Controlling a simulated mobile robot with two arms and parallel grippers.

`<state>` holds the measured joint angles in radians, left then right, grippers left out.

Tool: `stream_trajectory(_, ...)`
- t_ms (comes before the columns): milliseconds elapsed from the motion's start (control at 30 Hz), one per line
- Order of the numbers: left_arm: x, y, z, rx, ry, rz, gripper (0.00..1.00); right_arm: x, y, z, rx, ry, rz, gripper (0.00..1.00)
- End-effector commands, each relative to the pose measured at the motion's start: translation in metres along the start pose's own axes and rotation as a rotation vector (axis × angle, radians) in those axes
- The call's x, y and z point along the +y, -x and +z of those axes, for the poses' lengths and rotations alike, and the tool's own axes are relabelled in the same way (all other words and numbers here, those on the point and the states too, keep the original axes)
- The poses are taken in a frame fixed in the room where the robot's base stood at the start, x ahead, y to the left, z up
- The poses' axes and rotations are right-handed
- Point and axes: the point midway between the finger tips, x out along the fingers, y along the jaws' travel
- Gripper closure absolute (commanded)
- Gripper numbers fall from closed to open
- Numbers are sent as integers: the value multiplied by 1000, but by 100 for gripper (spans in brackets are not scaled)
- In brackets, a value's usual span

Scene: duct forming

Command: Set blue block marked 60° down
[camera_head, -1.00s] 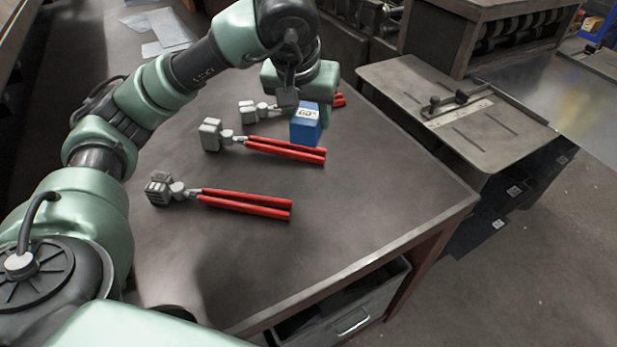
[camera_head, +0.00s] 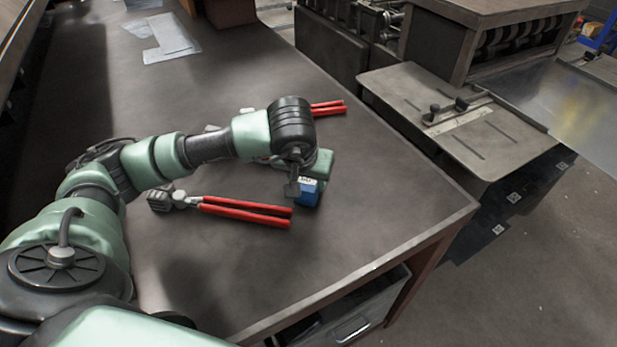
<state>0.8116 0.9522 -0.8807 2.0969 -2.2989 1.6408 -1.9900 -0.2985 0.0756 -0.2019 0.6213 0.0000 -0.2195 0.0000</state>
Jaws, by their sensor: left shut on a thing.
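The blue block marked 60° (camera_head: 307,196) is partly hidden by my left gripper (camera_head: 298,188), and only part of its white label shows. My left gripper is shut on the block, low over the table (camera_head: 380,190). I cannot tell whether the block touches the tabletop. It is just right of the handle ends of the nearest red-handled tool (camera_head: 245,212). My right gripper is not in view.
Another red-handled tool (camera_head: 328,107) shows behind my left arm, which hides most of it. Metal sheets (camera_head: 165,35) lie at the back left. The tabletop right of the block is bare to its edge. A steel-topped machine (camera_head: 455,115) stands beyond.

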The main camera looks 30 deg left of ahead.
Motion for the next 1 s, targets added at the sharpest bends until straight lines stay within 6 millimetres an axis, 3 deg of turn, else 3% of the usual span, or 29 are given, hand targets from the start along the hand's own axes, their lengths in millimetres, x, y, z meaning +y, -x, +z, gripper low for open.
stream_trajectory(267,0,-3,0,3,0,1,100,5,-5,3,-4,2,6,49)
stream_trajectory(300,0,-2,1,1,0,0,49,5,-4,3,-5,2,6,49)
stream_trajectory(367,0,-2,0,1,0,0,33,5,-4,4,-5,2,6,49)
stream_trajectory(800,0,5,-2,2,0,1,33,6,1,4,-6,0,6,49)
stream_trajectory(1000,1,43,-2,7,-1,3,33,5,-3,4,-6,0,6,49)
